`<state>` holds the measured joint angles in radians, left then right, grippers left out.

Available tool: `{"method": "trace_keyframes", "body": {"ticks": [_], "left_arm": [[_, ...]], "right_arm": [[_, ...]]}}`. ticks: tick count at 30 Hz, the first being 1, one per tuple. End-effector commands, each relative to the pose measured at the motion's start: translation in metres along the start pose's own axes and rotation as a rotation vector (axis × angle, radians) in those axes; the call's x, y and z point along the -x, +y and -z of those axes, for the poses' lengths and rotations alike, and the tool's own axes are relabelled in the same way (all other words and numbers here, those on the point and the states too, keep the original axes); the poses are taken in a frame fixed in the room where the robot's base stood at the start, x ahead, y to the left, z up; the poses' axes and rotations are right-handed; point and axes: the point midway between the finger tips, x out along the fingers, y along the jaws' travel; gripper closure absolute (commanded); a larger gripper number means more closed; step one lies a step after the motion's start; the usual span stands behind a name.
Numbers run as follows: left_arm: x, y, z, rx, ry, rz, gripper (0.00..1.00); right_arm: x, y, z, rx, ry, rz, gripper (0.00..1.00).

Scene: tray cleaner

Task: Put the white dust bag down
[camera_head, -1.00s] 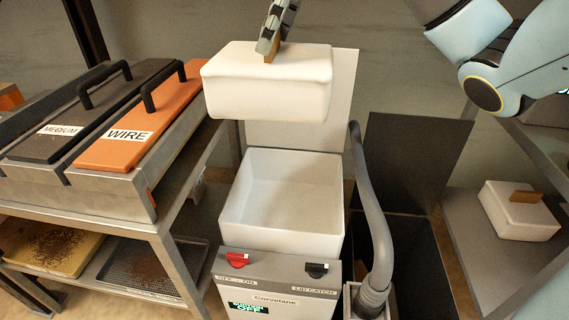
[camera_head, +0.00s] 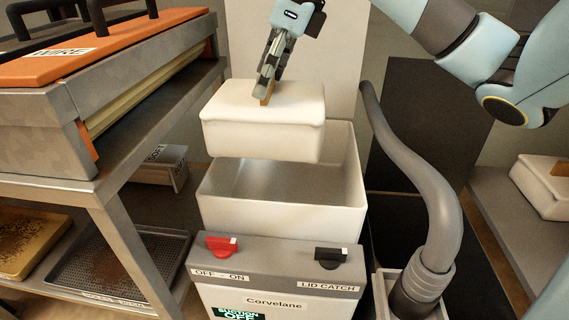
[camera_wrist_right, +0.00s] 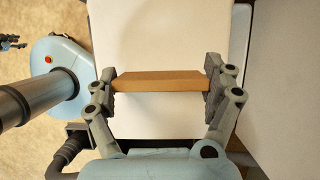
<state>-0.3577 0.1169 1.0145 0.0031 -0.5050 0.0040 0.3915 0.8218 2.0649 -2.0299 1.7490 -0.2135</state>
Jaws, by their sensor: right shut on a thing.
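The white dust bag (camera_head: 262,122) is a soft-edged white block with a brown tab (camera_head: 268,92) on top. My right gripper (camera_head: 266,88) is shut on the tab, and the bag hangs roughly level. In the right wrist view the two fingers (camera_wrist_right: 161,82) pinch the ends of the tab (camera_wrist_right: 160,81), with the white bag (camera_wrist_right: 165,35) beyond it. The bag hangs over the open white bin (camera_head: 285,208) of the Corvelane machine, its underside near the rim height. Whether it touches the bin is hard to tell.
A raised lid (camera_head: 335,50) stands behind the bin. A grey hose (camera_head: 430,190) curves along its right side. A red switch (camera_head: 221,243) and black lid catch (camera_head: 331,255) sit in front. Another white bag (camera_head: 548,185) lies on a shelf at right. A metal rack (camera_head: 100,190) stands left.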

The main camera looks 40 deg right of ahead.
Motion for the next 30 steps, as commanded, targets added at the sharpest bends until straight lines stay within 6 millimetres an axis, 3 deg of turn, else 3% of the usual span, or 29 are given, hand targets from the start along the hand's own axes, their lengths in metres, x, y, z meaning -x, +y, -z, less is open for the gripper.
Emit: {"method": "trace_keyframes", "body": {"ticks": [5, 12, 15, 30], "left_arm": [[0.005, 0.003, 0.023, -0.004, 0.01, -0.002, 0.6], [0.038, 0.011, 0.07, -0.011, 0.023, -0.009, 0.6], [0.053, 0.013, 0.084, -0.013, 0.027, -0.011, 0.6], [0.102, 0.018, 0.115, -0.018, 0.038, -0.017, 0.6]], "right_arm": [[-0.034, 0.0, 0.015, -0.002, 0.004, -0.004, 0.68], [-0.1, -0.001, 0.042, -0.004, 0.004, -0.005, 0.68], [-0.118, -0.002, 0.049, -0.002, 0.002, -0.003, 0.68], [-0.168, -0.004, 0.07, -0.001, 0.002, 0.0, 0.68]]}}
